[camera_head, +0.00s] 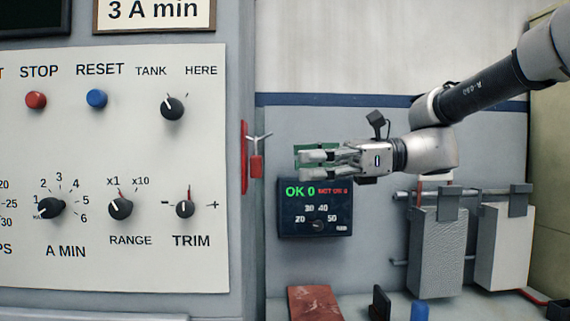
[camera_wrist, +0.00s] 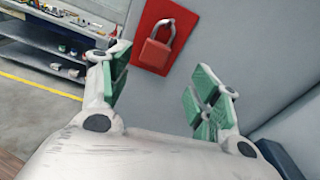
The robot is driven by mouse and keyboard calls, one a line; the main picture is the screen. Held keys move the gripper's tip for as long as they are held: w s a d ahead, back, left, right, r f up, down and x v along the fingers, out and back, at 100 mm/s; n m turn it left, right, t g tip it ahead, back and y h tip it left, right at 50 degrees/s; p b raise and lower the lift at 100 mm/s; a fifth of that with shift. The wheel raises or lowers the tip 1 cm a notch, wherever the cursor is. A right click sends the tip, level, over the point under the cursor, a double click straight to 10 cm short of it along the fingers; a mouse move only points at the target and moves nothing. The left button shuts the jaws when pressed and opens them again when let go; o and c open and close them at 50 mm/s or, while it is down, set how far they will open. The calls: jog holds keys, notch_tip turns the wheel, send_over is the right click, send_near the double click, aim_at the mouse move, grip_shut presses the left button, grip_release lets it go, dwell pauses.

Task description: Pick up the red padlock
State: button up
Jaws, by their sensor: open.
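The red padlock (camera_head: 257,166) hangs from a small hook on the side of the control panel, against a red backing plate (camera_head: 244,158). In the wrist view the padlock (camera_wrist: 154,53) shows with its shackle up, in front of the red plate (camera_wrist: 148,22). My gripper (camera_head: 312,160) is to the right of the padlock, at about its height, with its fingers pointing left towards it. In the wrist view my gripper (camera_wrist: 160,88) is open, its green-padded fingers apart and empty. The padlock appears beyond the fingertips, between them, with a gap.
The control panel (camera_head: 120,270) with knobs and buttons stands at left. A display box (camera_head: 315,225) is on the wall below my gripper. Grey and white plates (camera_head: 437,250) hang from rails at right. A red block (camera_head: 313,303) lies at the bottom. A shelf (camera_wrist: 50,50) shows behind.

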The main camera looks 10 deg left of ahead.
aim_at(256, 156)
jog(key=s+a+m, duration=0.1)
jog(key=s+a, duration=0.1)
jog(key=a, duration=0.5)
jog(key=shift+s+a, duration=0.25)
jog(key=shift+a, duration=0.15)
jog(key=shift+r, duration=0.1)
jog(key=c, duration=1.1)
